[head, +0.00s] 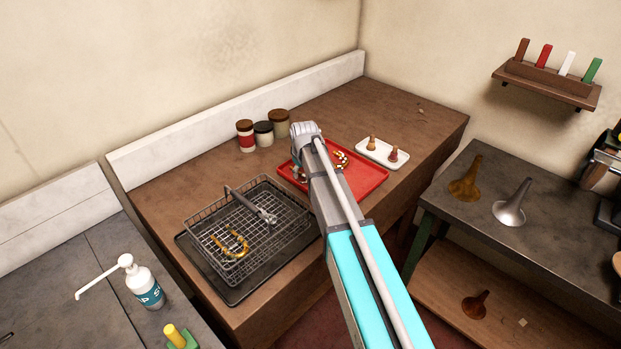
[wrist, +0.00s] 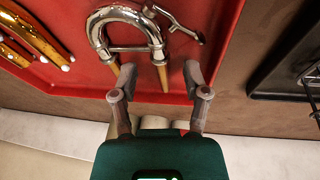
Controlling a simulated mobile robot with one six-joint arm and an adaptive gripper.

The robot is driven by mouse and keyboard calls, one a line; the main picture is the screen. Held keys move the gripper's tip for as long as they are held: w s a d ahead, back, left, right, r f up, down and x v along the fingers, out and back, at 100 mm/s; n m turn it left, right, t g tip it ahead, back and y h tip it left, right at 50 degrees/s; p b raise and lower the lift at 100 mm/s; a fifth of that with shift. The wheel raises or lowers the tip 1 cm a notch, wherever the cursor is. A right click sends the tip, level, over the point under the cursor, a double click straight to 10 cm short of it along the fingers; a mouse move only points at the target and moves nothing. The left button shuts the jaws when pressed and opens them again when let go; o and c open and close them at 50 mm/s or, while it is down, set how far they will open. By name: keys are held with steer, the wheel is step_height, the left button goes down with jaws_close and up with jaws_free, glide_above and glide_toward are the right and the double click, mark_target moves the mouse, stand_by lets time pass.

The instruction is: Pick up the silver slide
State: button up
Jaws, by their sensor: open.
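The silver slide (wrist: 97,27) is a shiny U-shaped tube with a crossbar and brass-coloured leg ends. It lies on the red tray (wrist: 219,55) in the wrist view. In the head view my arm hides most of that side of the tray (head: 373,186). My gripper (wrist: 157,82) is open and empty at the slide's leg ends. Its left finger overlaps the left leg end in the picture, and its right finger is right of the other leg. I cannot tell whether they touch. The fingertips are hidden in the head view.
Brass tubes (wrist: 30,35) lie left of the slide, and a small silver lever piece (wrist: 183,22) lies right of it. Jars (head: 263,133) stand behind the tray. A wire basket (head: 245,262) stands left, a white dish (head: 383,153) right.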

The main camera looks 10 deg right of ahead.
steer(key=shift+w+f, duration=0.15)
steer(key=shift+f, duration=0.25)
stand_by(0.3)
jaws_close()
